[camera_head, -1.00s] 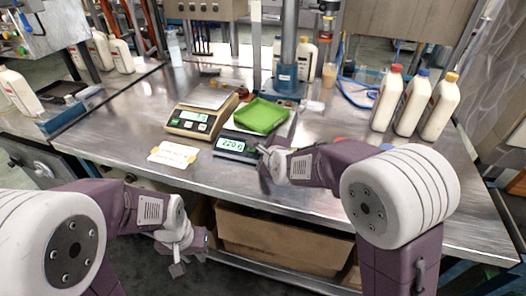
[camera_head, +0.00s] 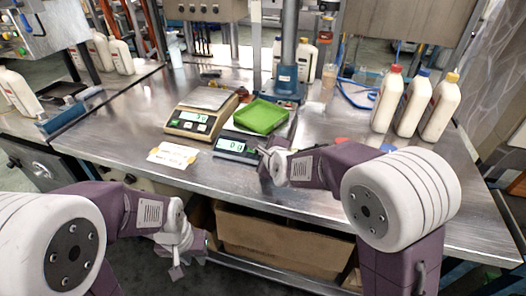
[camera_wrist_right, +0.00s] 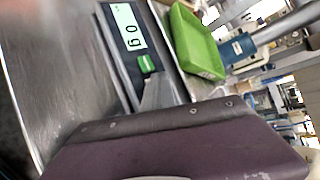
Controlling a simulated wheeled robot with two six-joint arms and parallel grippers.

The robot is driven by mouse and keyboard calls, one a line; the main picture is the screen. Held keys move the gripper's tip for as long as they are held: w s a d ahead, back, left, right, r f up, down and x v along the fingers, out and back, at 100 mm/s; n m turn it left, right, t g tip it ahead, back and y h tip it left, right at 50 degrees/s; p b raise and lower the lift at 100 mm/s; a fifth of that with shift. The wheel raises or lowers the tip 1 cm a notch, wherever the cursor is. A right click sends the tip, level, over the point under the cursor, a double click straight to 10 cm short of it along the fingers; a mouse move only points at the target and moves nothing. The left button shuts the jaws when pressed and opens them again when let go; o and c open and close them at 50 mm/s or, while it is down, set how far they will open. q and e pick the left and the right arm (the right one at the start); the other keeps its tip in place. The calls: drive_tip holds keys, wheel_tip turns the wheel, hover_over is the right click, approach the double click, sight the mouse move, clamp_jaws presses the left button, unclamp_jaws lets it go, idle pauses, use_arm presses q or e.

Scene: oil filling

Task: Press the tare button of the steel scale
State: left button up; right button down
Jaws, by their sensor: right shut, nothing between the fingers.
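The steel scale (camera_head: 236,147) is the dark-fronted one on the bench, with a green tray (camera_head: 262,116) on its pan. Its lit display reads 0 g in the head view and also shows in the right wrist view (camera_wrist_right: 129,27). A green button (camera_wrist_right: 146,63) sits beside the display. My right gripper (camera_head: 263,153) is shut and empty at the front right corner of this scale. In the right wrist view its tip (camera_wrist_right: 150,82) is close to the green button; contact is unclear. My left gripper (camera_head: 190,256) hangs open and empty in front of the bench.
A beige scale (camera_head: 188,121) stands just left of the steel scale, with a paper note (camera_head: 173,154) in front. Several white bottles (camera_head: 415,104) stand at the right. A cardboard box (camera_head: 280,240) is below the bench. The bench's left front is clear.

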drive_tip(key=shift+s+r+p, duration=0.25)
drive_tip(key=shift+r+p, duration=0.3)
drive_tip(key=shift+r, duration=0.15)
drive_tip(key=r+p, duration=0.1)
drive_tip(key=s+r+p, duration=0.1)
drive_tip(key=r+p, duration=0.2)
drive_tip(key=shift+s+a+r, duration=0.3)
drive_tip(key=shift+a+r, duration=0.05)
drive_tip(key=shift+r, duration=0.05)
drive_tip(key=shift+f, duration=0.1)
idle(0.4)
